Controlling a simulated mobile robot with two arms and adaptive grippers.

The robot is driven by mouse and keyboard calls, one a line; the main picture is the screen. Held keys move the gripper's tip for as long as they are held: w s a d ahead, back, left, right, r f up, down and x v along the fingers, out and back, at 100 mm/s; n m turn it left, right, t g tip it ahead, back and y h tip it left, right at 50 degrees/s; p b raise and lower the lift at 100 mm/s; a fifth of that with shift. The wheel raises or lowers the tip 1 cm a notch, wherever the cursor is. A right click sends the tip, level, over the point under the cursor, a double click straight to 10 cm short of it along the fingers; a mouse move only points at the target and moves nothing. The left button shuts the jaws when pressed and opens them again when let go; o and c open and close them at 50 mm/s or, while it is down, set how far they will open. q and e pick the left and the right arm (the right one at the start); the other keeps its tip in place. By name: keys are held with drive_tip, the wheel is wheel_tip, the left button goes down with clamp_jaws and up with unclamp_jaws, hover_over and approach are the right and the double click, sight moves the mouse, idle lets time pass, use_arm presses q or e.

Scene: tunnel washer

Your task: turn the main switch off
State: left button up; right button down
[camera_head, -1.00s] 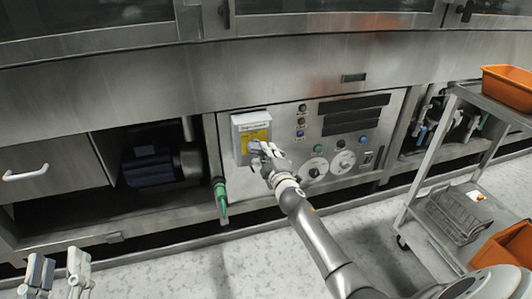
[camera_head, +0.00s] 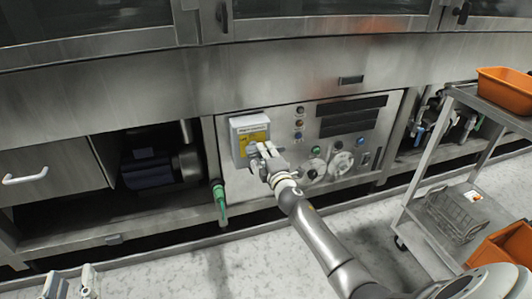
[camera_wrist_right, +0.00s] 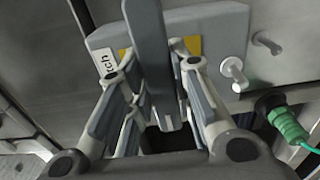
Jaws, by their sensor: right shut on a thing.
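The main switch is a grey box (camera_head: 248,127) with a label and a yellow plate, on the left of the steel control panel. My right gripper (camera_head: 258,153) is at the lower front of the box and covers part of the yellow plate. In the right wrist view a dark grey bar-shaped handle (camera_wrist_right: 150,60) stands between the two fingers of the right gripper (camera_wrist_right: 160,110), which is shut on it. The box (camera_wrist_right: 215,35) is behind it. My left gripper (camera_head: 70,284) is at the bottom left edge, partly cut off, its fingers apart and empty.
The control panel (camera_head: 292,122) has several buttons and round dials right of the box. A trolley (camera_head: 447,150) with orange bins (camera_head: 505,90) stands at the right. The floor in front is clear.

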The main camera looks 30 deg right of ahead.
drive_tip(key=c, duration=1.3)
unclamp_jaws()
drive_tip(key=v, duration=1.2)
drive_tip(key=shift+f, duration=0.1)
